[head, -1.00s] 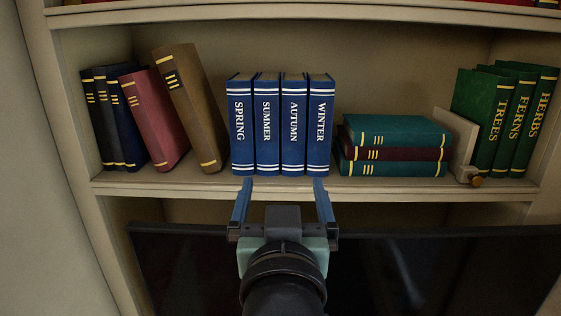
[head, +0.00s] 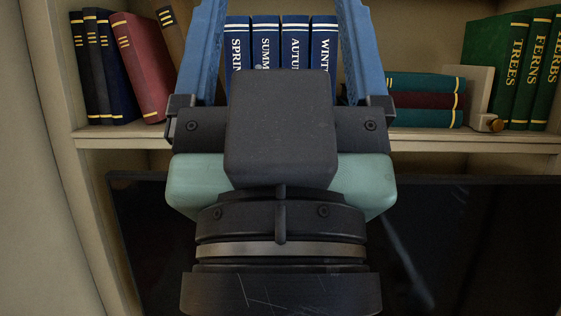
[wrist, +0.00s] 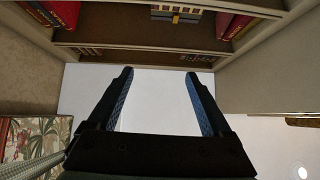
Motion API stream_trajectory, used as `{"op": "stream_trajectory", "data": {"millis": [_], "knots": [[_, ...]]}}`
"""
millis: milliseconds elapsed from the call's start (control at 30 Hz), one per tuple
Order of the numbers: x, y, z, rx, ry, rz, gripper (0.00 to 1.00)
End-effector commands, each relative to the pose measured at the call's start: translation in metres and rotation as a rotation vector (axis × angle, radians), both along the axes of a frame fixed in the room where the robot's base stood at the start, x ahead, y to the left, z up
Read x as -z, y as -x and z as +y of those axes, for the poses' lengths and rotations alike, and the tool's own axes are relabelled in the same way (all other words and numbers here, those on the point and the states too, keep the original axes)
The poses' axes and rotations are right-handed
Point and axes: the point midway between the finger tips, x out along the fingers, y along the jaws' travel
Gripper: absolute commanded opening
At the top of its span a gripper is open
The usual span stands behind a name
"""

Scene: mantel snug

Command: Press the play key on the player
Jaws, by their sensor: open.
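I cannot make out a player or a play key in either view. My gripper (head: 281,22) is open, with its two blue fingers spread wide and running up to the top edge of the head view. Nothing is between the fingers in the wrist view (wrist: 160,74). In the head view the gripper is in front of the blue season books (head: 267,45) and hides their lower parts.
A dark flat screen (head: 480,235) is below the bookshelf (head: 480,141). Dark and red books (head: 143,65) lean at left. Stacked books (head: 425,101), a bookend (head: 478,95) and green books (head: 510,75) are at right. A patterned surface (wrist: 35,137) shows in the wrist view.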

Motion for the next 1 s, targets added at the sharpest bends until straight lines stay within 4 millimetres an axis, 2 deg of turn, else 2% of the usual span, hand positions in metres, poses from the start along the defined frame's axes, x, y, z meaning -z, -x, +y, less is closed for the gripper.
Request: {"op": "stream_trajectory", "data": {"millis": [33, 67, 433, 1000], "knots": [[0.0003, -0.0004, 0.0000, 0.000, 0.000, 0.001, 0.73], [0.0004, -0.0004, 0.0000, 0.000, 0.000, 0.002, 0.68], [0.0008, -0.0008, 0.0000, 0.000, 0.000, 0.003, 0.01], [0.0009, -0.0008, 0.0000, 0.000, 0.000, 0.003, 0.00]]}}
